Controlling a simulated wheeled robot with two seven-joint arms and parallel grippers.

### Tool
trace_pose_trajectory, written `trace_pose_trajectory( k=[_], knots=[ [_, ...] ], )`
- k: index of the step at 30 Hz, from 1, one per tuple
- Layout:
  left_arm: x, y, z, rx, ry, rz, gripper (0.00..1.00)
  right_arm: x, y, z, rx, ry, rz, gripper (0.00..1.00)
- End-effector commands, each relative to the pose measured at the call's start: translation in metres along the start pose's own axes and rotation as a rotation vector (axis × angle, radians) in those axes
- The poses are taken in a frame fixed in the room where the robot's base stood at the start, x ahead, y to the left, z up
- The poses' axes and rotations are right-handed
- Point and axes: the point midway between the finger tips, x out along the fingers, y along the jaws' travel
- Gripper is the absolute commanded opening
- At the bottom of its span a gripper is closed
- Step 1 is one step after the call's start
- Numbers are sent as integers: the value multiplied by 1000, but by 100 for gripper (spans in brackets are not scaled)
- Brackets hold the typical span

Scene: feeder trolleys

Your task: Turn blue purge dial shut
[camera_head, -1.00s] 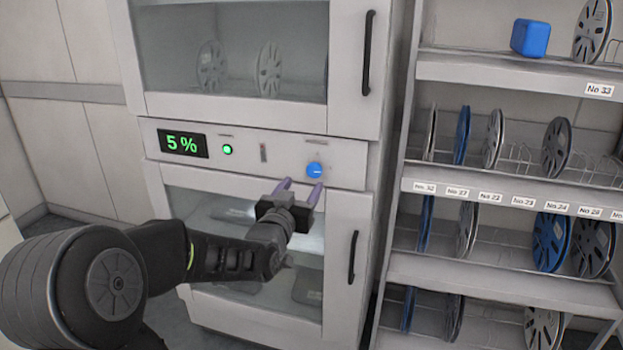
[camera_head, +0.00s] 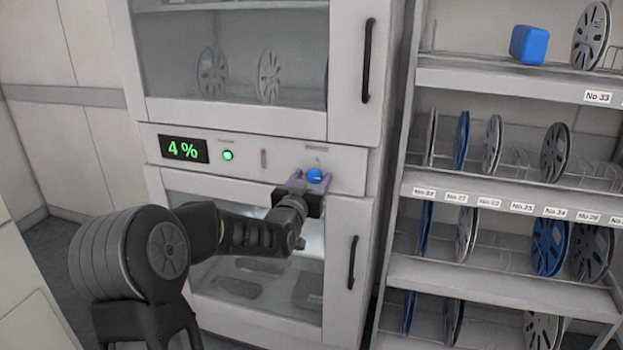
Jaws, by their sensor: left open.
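The blue purge dial (camera_head: 315,175) sits at the right of the control strip on the white dry cabinet (camera_head: 240,119). My left gripper (camera_head: 312,180) is at the dial. Its two purple fingertips are apart, one on each side of the dial. I cannot tell whether they touch it. The black display (camera_head: 183,149) at the left of the strip reads 4 % in green. A small lamp (camera_head: 228,155) beside it glows green. My right gripper is not in view.
The cabinet's upper door has a black handle (camera_head: 367,60), and the lower door has another (camera_head: 352,262). A shelf rack (camera_head: 510,184) with several reels and a blue box (camera_head: 529,44) stands at the right.

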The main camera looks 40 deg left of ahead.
Motion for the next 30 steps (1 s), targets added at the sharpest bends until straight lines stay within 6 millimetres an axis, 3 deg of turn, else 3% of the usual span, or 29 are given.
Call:
trace_pose_trajectory(
  k=[6,27,30],
  knots=[
    [0,0,0,0,0,0,57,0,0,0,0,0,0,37],
    [0,0,0,0,0,0,0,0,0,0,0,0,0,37],
    [0,0,0,0,0,0,0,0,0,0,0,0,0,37]
  ],
)
